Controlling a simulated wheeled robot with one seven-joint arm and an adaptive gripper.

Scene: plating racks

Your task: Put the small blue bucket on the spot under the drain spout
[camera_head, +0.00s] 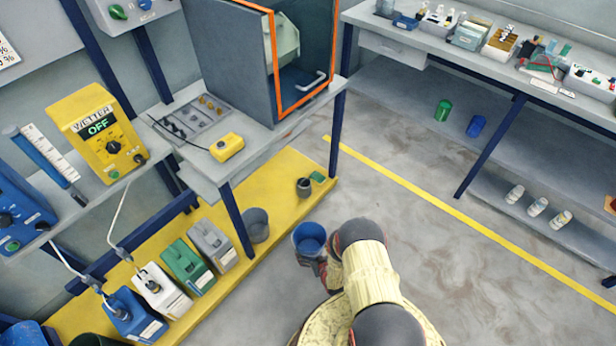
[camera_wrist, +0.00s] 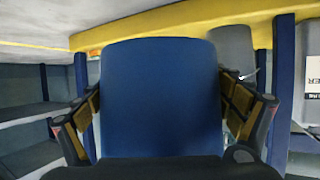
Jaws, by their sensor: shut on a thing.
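The small blue bucket (camera_head: 309,240) is held upright or nearly so, off the right edge of the yellow platform (camera_head: 285,215) in the head view. My gripper (camera_head: 318,266) is shut on it, mostly hidden behind the bucket and my arm. In the wrist view the blue bucket (camera_wrist: 160,90) fills the middle, with the fingers of my gripper (camera_wrist: 160,122) on either side. I cannot make out the drain spout or a marked spot under it for certain.
A grey bucket (camera_head: 256,225) stands on the platform beside a bench leg (camera_head: 237,222). Several jugs (camera_head: 187,262) line the left. Open floor (camera_head: 420,240) lies right.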

